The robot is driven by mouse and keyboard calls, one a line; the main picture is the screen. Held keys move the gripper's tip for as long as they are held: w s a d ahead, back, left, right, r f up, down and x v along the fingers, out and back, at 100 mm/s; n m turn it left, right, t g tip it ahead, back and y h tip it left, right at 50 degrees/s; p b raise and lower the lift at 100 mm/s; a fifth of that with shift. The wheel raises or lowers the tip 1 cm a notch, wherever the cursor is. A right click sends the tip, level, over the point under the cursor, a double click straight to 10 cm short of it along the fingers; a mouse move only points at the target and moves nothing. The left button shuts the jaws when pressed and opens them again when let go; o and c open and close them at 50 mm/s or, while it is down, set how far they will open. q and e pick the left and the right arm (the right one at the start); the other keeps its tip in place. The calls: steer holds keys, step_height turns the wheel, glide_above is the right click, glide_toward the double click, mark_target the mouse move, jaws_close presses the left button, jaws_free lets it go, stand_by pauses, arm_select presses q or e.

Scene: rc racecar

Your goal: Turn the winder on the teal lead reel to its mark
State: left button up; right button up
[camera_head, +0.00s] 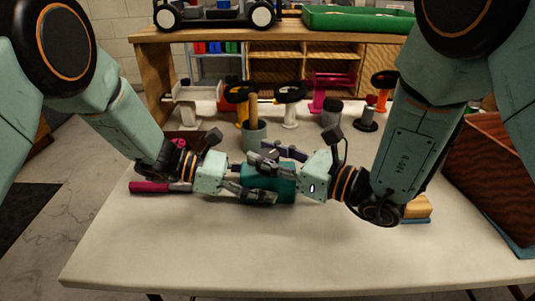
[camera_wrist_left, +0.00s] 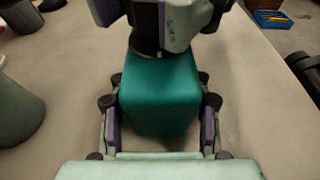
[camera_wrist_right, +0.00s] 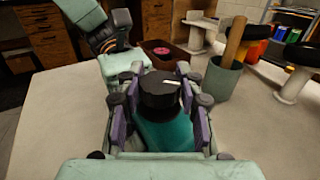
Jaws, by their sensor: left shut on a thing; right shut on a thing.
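The teal lead reel (camera_head: 270,184) is near the middle of the white table, between my two grippers. My left gripper (camera_wrist_left: 160,92) is shut on its teal body (camera_wrist_left: 160,97), with a finger along each side. My right gripper (camera_wrist_right: 158,92) comes from the opposite side and is shut around the black round winder (camera_wrist_right: 160,97) on the reel's end. A short white line on the winder's face points to the right in the right wrist view. The reel's own mark cannot be made out. In the head view the fingers hide the winder and much of the reel.
A grey-green cup with a wooden handle in it (camera_head: 254,137) stands close behind the reel. A magenta bar (camera_head: 150,187) lies left, under my left wrist. Several stands line the back. A brown bin (camera_head: 495,170) is right. The table's front is clear.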

steer(key=o, duration=1.2)
steer(key=v, duration=1.2)
